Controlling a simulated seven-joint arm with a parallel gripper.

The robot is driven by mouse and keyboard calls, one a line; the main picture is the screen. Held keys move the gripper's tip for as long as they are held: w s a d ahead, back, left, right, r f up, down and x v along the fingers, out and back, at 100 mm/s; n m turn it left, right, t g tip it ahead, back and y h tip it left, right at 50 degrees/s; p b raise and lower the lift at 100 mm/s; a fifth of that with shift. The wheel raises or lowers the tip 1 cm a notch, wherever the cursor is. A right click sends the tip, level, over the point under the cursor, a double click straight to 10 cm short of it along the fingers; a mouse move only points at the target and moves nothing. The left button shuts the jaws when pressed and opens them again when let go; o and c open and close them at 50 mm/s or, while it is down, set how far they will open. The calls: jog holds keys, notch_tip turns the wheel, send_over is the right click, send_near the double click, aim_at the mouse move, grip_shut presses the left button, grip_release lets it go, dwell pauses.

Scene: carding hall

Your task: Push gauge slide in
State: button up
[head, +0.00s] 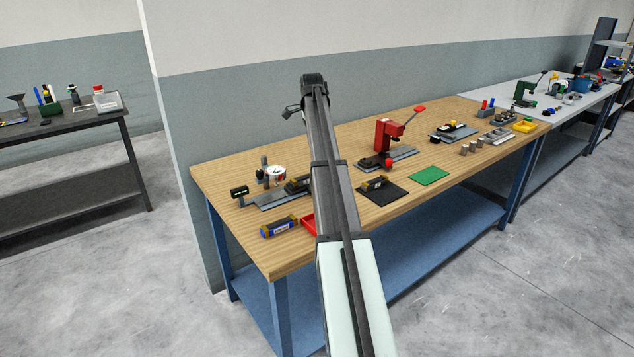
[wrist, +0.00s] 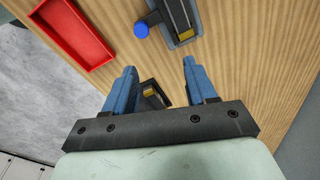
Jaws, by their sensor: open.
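A gauge stand sits at the left of the wooden bench in the head view, with a round white dial (head: 274,175) above a flat grey base (head: 270,201). A dark block with a yellow part (head: 298,185) is at the base's right end, partly behind my arm. I cannot make out which part is the slide. In the wrist view my gripper (wrist: 159,66) is open, with blue fingers apart. A dark piece with a yellow part (wrist: 151,94) shows between and beyond them, partly hidden. A grey fixture (wrist: 183,33) with a blue knob (wrist: 141,30) is ahead. I see no contact.
A red tray (wrist: 75,33) lies near the bench edge. A red press (head: 390,136), a black mat (head: 382,193) and a green mat (head: 429,176) are to the right. Bare wood (wrist: 235,75) shows right of the fixture.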

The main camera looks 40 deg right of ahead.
jog(key=s+y, duration=0.1)
jog(key=s, duration=0.1)
send_near(309, 184)
jog(key=shift+g, duration=0.3)
jog(key=s+f, duration=0.5)
jog(key=shift+s+a+f, duration=0.15)
jog(key=shift+a+f, duration=0.1)
grip_shut()
dwell(0.4)
